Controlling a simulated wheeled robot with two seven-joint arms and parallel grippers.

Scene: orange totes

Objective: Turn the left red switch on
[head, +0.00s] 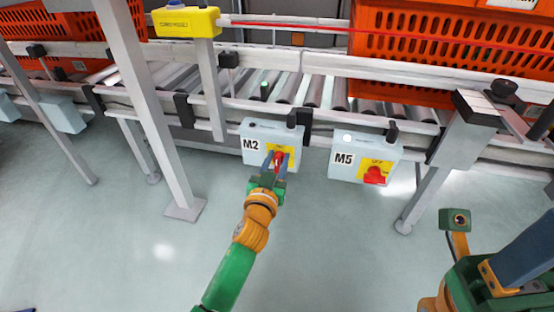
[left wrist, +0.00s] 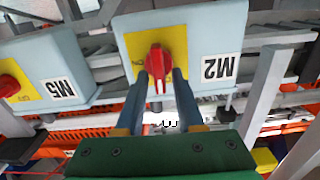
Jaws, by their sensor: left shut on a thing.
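The left red switch (left wrist: 155,62) is a red rotary knob on a yellow plate, on the pale blue box marked M2 (head: 258,130). My left gripper (head: 276,160) reaches up to it from below. In the left wrist view its two blue fingers (left wrist: 160,78) stand on either side of the knob, shut on it. The knob's long grip lies along the fingers, with a white mark at its end. The fingers hide part of the yellow plate and its lettering. No jaws of my right gripper show; only parts of my right arm are at the lower right.
A second pale blue box marked M5 (head: 345,170), with its own red knob (head: 375,175), hangs to the right. Both boxes are on the roller conveyor's front rail (head: 330,118). Orange totes (head: 450,50) sit behind. A grey post (head: 150,110) stands left. The floor in front is clear.

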